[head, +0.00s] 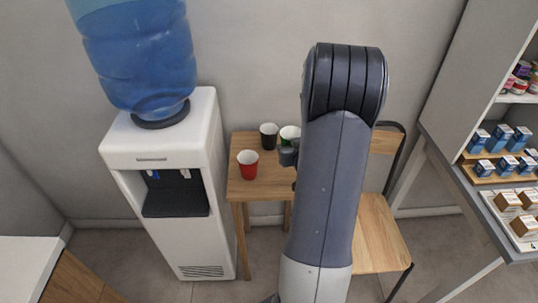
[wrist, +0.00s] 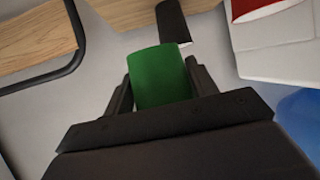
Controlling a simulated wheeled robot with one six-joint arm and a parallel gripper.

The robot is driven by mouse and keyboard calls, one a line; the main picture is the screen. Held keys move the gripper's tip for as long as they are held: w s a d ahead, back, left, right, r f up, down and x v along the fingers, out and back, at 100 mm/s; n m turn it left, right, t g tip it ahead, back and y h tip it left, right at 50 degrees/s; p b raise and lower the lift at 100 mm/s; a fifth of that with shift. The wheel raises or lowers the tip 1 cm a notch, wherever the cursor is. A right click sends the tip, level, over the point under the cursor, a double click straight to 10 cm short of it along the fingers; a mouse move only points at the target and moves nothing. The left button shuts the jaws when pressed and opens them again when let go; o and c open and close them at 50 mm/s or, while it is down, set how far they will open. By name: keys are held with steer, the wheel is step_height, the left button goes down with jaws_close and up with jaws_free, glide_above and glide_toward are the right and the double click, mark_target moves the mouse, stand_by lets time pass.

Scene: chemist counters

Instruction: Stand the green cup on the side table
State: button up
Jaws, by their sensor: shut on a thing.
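The green cup (head: 290,132) shows at the back of the small wooden side table (head: 262,184), partly hidden by my arm. Its white inside faces up in the head view. In the wrist view the green cup (wrist: 158,75) sits between the two fingers of my gripper (wrist: 160,88), which is shut on it. My gripper (head: 288,156) is mostly hidden behind my arm in the head view. I cannot tell whether the cup's base touches the table top.
A black cup (head: 268,136) stands close left of the green cup, and a red cup (head: 247,163) stands nearer the table's front left. A water dispenser (head: 165,155) stands left of the table. A wooden chair (head: 380,230) is at the right.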

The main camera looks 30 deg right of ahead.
mark_target(289, 176)
steer(key=shift+f, duration=4.85)
steer(key=shift+f+b, duration=0.2)
steer(key=shift+b, duration=0.35)
steer(key=o, duration=0.9)
steer(key=shift+o, duration=0.2)
steer(key=shift+r, duration=0.15)
steer(key=shift+s+r+p, duration=0.1)
steer(key=shift+r+p, duration=0.05)
steer(key=shift+p, duration=0.2)
steer(key=v, duration=1.1)
steer(key=shift+s+b, duration=0.35)
steer(key=shift+b, duration=0.1)
steer(key=shift+w+a+r, duration=0.1)
